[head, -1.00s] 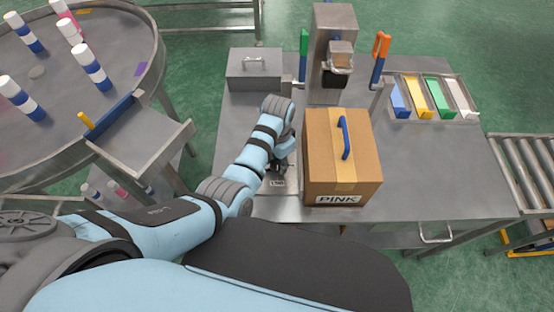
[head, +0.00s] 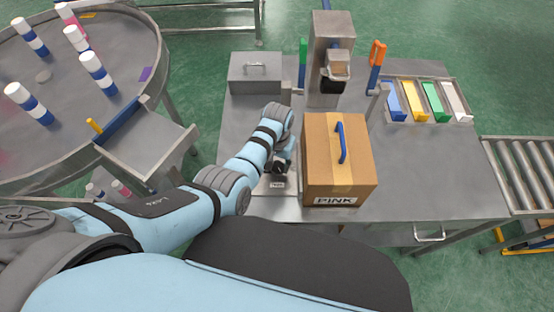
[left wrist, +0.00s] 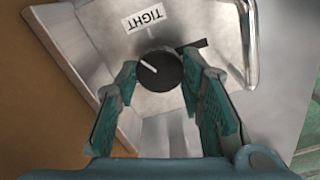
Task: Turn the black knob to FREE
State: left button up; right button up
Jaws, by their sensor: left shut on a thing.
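The black knob (left wrist: 160,72) is round with a white pointer line and sits on a grey metal fixture (left wrist: 90,40) in the left wrist view. Its white line points to the upper left there. A white label reading TIGHT (left wrist: 145,18) appears upside down above the knob. My left gripper (left wrist: 160,68) has its teal-padded fingers on either side of the knob, shut on it. In the head view my left gripper (head: 279,166) is low over the table, left of the cardboard box, and its fingers are partly hidden. No FREE label is readable. My right gripper is not in view.
A cardboard box marked PINK (head: 318,165) with a blue handle stands close right of my left gripper. A crimping machine (head: 331,45) and a grey lidded box (head: 256,75) are behind. Coloured bins (head: 412,100) stand back right. The table's right part is clear.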

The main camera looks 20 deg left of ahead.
aim_at(277, 166)
pick_arm(q)
jog(key=n+p, duration=0.1)
jog(key=n, duration=0.4)
jog(key=shift+r+n, duration=0.1)
jog(key=shift+n, duration=0.2)
jog(key=n+p, duration=0.1)
jog(key=n, duration=0.2)
jog(key=shift+a+n, duration=0.1)
jog(key=shift+n, duration=1.5)
jog(key=o, duration=1.1)
jog(key=shift+o, duration=0.2)
jog(key=shift+r, duration=0.4)
notch_tip(277, 166, up, 11)
